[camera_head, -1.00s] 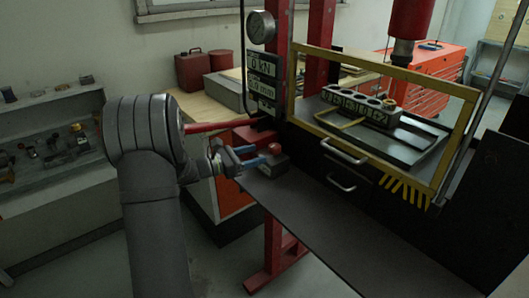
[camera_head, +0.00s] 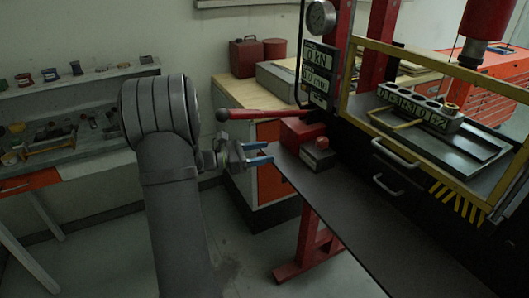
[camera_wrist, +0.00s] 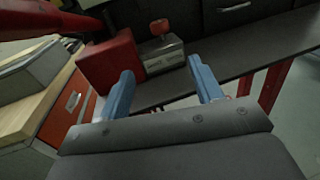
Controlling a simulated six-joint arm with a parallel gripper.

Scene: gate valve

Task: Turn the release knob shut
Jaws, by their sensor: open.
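The release knob (camera_wrist: 160,28) is a small red knob on top of a grey valve block (camera_wrist: 163,57) with a lettered label on its front. In the head view the knob (camera_head: 322,143) sits on its block at the near-left end of the dark bench plate, beside a red pump body. My gripper (camera_head: 262,154) is to the left of the block, apart from it. In the wrist view the two blue fingers of my gripper (camera_wrist: 164,88) are spread wide with nothing between them. The knob and block show beyond the fingertips.
The red pump body (camera_wrist: 108,62) stands left of the valve block, and its red lever (camera_head: 262,115) reaches out above my gripper. A yellow-framed guard (camera_head: 345,95) encloses the press table at right. The dark bench plate (camera_head: 350,205) is clear in front.

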